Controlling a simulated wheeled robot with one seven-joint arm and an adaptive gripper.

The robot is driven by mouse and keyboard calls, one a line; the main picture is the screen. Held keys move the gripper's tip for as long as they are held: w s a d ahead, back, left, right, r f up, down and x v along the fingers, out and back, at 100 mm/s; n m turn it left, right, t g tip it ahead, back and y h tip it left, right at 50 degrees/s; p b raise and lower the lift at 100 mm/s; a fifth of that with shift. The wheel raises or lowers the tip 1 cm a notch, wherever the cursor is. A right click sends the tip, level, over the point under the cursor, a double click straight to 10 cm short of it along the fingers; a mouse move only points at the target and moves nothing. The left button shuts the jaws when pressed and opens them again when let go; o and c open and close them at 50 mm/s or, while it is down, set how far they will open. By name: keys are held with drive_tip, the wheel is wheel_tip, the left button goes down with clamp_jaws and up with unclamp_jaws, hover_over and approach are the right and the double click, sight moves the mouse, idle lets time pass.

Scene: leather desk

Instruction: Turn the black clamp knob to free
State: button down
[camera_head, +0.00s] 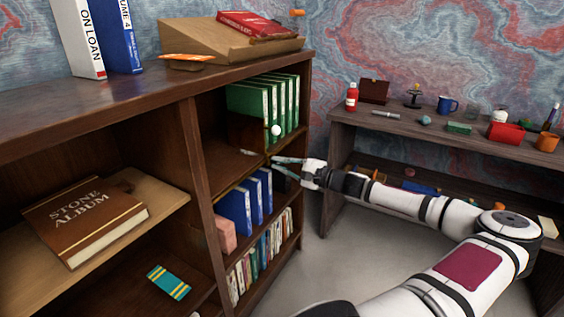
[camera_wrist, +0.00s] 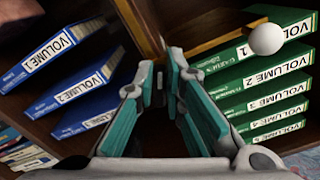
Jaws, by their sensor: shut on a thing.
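My gripper (camera_head: 276,161) reaches in from the right to the front edge of the shelf between the green and blue books. In the wrist view its teal-lined fingers (camera_wrist: 162,64) are close together, with a narrow dark gap between them. The gripper is shut on the black clamp knob, which the fingertips hide almost wholly; its turn position cannot be told. A white ball (camera_head: 276,130) stands just above the fingertips.
Green volumes (camera_head: 248,99) stand above the gripper and blue volumes (camera_head: 236,208) below it, close to the fingers. The bookcase divider (camera_head: 203,170) is at left. A side desk (camera_head: 350,118) with small items stands behind my arm. Open floor (camera_head: 335,255) lies before the bookcase.

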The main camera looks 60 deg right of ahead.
drive_tip(key=shift+f+n, duration=0.2)
drive_tip(key=shift+n, duration=0.85)
drive_tip(key=shift+f+n, duration=0.2)
drive_tip(key=shift+n, duration=0.85)
drive_tip(key=c, duration=1.7)
unclamp_jaws()
drive_tip(key=shift+o, duration=0.2)
drive_tip(key=s, duration=1.2)
drive_tip(key=shift+d, duration=0.4)
